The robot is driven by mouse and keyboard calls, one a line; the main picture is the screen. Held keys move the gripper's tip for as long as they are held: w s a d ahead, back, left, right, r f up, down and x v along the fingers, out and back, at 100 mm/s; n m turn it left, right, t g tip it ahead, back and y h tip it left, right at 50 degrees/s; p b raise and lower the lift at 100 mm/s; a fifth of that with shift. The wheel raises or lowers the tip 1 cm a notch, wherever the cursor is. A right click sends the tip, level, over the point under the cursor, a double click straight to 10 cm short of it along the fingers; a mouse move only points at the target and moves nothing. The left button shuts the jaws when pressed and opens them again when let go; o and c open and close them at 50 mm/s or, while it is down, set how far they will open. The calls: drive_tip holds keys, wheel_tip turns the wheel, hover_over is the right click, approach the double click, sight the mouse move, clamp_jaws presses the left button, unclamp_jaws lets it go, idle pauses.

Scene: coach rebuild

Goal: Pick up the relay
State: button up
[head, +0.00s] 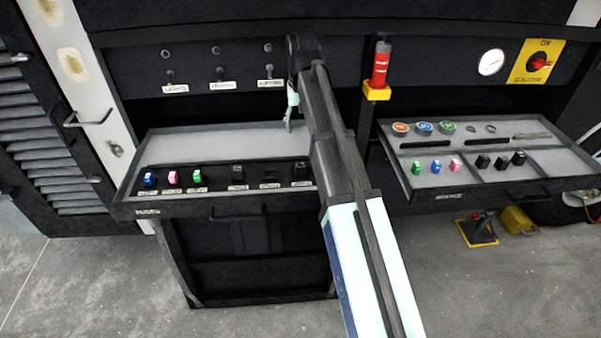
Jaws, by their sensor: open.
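No part can be surely read as the relay. Small black block-shaped parts stand in the right drawer tray (440,176), at its front: a left one (482,161), a middle one (501,162) and a right one (519,157). Similar dark parts sit in the left drawer's black front strip, such as one beside the arm (301,170). Their labels are too small to read. My gripper (288,122) hangs at the arm's far end, above the back of the left drawer. It is open, mostly hidden behind my arm, and appears apart from the parts.
Blue, pink and green fuse-like parts (172,177) sit at the left drawer's front; similar ones (437,166) are in the right tray, with round discs (424,128) behind. Switches (220,72) line the panel.

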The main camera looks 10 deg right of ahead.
drive_tip(key=p, duration=0.2)
approach(300, 165)
drive_tip(key=f, duration=0.5)
drive_tip(key=shift+d+f, duration=0.15)
drive_tip(key=shift+d, duration=0.05)
drive_tip(key=shift+a+f+p, duration=0.15)
drive_tip(key=shift+f+p, duration=1.1)
drive_tip(key=shift+f, duration=1.35)
clamp_jaws()
